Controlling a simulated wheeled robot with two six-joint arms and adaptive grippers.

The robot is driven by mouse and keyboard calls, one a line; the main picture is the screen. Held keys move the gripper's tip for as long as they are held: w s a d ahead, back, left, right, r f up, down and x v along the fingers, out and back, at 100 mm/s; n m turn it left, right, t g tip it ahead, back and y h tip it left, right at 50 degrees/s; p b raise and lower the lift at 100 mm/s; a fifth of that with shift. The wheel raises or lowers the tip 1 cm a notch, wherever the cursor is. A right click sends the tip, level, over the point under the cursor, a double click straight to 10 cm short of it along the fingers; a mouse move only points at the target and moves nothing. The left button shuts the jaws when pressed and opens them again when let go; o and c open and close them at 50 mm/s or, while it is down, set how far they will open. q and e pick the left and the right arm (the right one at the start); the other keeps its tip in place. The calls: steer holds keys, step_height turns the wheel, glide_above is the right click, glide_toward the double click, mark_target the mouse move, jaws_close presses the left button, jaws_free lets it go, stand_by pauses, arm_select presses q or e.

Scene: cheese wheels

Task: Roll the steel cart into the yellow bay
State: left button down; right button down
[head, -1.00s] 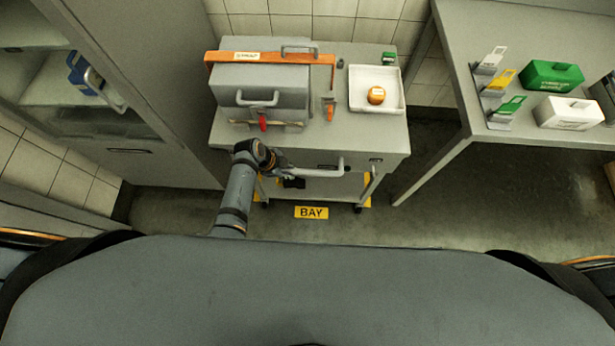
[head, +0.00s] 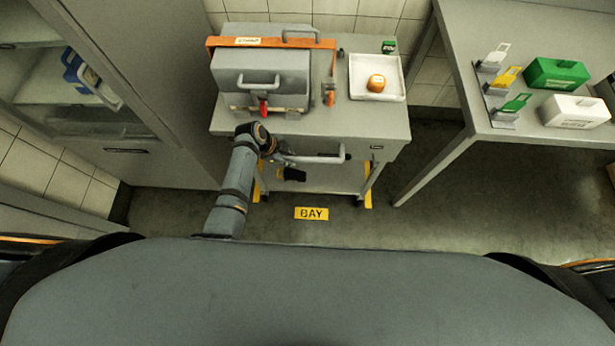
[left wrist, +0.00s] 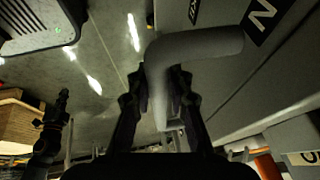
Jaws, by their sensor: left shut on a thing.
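The steel cart (head: 345,120) stands against the tiled back wall with its grey top loaded. Its push handle (head: 315,158) sticks out at the front and also shows as a thick grey bent bar in the left wrist view (left wrist: 205,45). My left gripper (head: 278,158) is shut on the left part of this handle; its dark fingers (left wrist: 160,90) lie on both sides of the bar. Yellow strips show beside the cart's front legs; the bay's rear is hidden. My right gripper is not in view.
On the cart are a grey press-like box (head: 262,75) with an orange bar and a white tray (head: 352,92) holding an orange cheese wheel (head: 376,83). A cabinet (head: 165,80) stands close on the left, a table (head: 465,105) on the right. The front floor is clear.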

arm_select(q)
steer(key=shift+w+b, duration=0.3)
steer(key=shift+w, duration=0.7)
steer(key=shift+w+r, duration=0.15)
steer(key=shift+w, duration=0.3)
steer(key=c, duration=0.5)
jaws_free()
steer(key=shift+s, duration=0.1)
steer(key=v, duration=1.1)
steer(key=shift+s+a+r+b, duration=0.1)
steer(key=shift+a+r+b, duration=0.05)
steer(key=shift+r+b, duration=0.15)
